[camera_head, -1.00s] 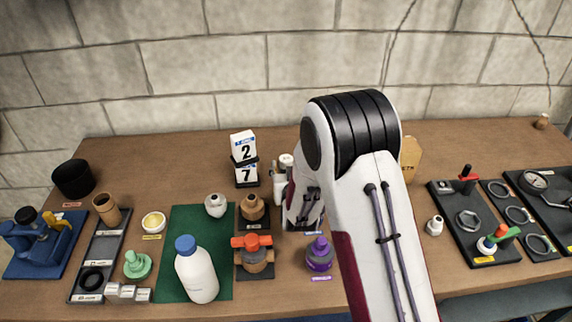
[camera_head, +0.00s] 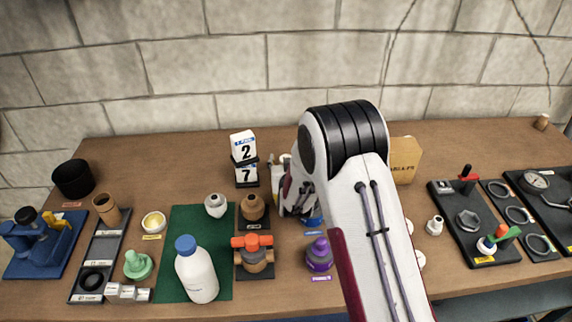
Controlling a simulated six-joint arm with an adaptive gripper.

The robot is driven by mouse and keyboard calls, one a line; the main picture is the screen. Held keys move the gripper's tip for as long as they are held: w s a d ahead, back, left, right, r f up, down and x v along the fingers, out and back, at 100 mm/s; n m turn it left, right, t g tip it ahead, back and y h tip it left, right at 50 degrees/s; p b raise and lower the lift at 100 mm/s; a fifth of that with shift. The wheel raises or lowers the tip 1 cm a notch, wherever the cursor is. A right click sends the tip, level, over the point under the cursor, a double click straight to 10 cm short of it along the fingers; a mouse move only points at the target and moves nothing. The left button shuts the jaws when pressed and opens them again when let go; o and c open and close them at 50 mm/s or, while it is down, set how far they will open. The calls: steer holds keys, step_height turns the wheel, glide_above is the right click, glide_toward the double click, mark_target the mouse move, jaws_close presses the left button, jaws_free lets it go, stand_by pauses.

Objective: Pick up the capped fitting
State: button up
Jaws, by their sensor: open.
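No single item is clearly marked as the capped fitting. A purple fitting with a narrow top (camera_head: 319,255) stands at the front middle, just left of my arm. A small white fitting (camera_head: 434,225) stands right of my arm. A grey-white fitting (camera_head: 215,205) and a brown one (camera_head: 253,207) stand near the green mat (camera_head: 181,225). My gripper (camera_head: 296,203) is open behind the purple fitting, near the middle of the table. My arm hides much of it, and I cannot see its fingertips clearly or anything between them.
A white bottle with a blue cap (camera_head: 197,270) stands on the mat. An orange-handled valve (camera_head: 253,254) is beside it. A calendar block (camera_head: 244,158) stands behind. A wooden sign (camera_head: 405,160) is partly behind my arm. A black tray (camera_head: 473,245) lies right. The back table strip is mostly clear.

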steer(key=shift+c, duration=0.4)
steer(key=c, duration=1.2)
steer(key=shift+o, duration=0.2)
steer(key=shift+r, duration=0.1)
steer(key=shift+r, duration=4.9)
